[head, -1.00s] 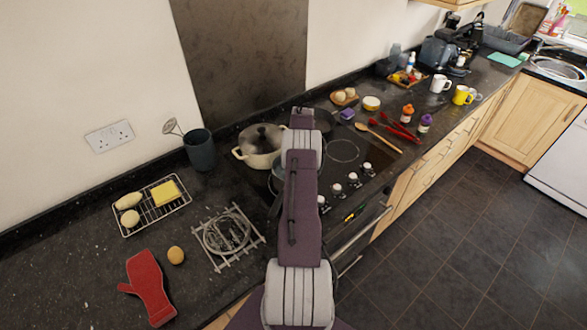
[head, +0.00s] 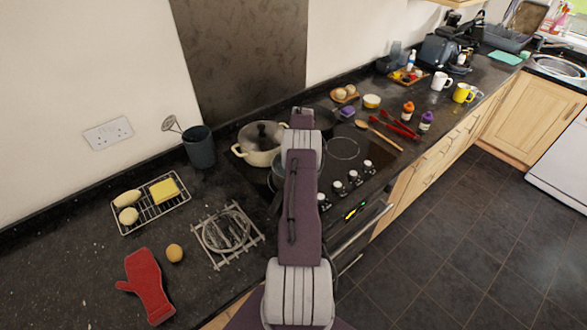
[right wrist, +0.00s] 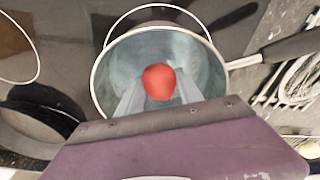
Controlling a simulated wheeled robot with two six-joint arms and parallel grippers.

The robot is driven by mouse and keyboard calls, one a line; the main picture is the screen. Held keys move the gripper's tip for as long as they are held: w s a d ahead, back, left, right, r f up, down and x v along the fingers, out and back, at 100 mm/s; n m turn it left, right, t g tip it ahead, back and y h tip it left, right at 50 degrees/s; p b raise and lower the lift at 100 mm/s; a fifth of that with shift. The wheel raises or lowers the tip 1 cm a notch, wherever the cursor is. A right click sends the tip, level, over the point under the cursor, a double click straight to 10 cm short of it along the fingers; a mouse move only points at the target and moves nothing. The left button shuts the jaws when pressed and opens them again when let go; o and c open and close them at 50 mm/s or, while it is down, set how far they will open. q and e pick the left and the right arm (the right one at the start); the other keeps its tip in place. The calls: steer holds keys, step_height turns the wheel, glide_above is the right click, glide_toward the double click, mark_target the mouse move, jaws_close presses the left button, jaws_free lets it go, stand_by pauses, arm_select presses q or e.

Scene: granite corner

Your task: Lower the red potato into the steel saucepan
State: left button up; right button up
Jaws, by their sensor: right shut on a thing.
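The red potato (right wrist: 159,81) is held between the two grey fingers of my right gripper (right wrist: 158,92) in the right wrist view. It is over the open steel saucepan (right wrist: 103,72) and, in that view, lies inside the outline of its rim. Its height above the saucepan floor cannot be told. The inside of the saucepan that I can see looks bare. In the head view my arm hides the right gripper, the potato and most of the saucepan; only a sliver of it (head: 277,169) shows left of the arm. My left gripper is not in view.
A lidded cream pot (head: 258,157) stands behind the saucepan on the hob. The saucepan's dark handle (right wrist: 290,46) points right towards a wire trivet (right wrist: 298,80). A black pan (right wrist: 32,122) is at the left. A blue-grey utensil pot (head: 200,148) stands by the wall.

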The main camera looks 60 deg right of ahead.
steer(key=shift+f+b, duration=1.15)
steer(key=shift+f, duration=0.3)
stand_by(0.4)
steer(key=shift+r, duration=0.1)
steer(key=o, duration=1.5)
steer(key=r, duration=0.3)
steer(key=r+b, duration=0.1)
steer(key=r, duration=0.2)
steer(key=s+r+b, duration=0.1)
steer(key=r, duration=0.2)
steer(key=shift+d, duration=0.1)
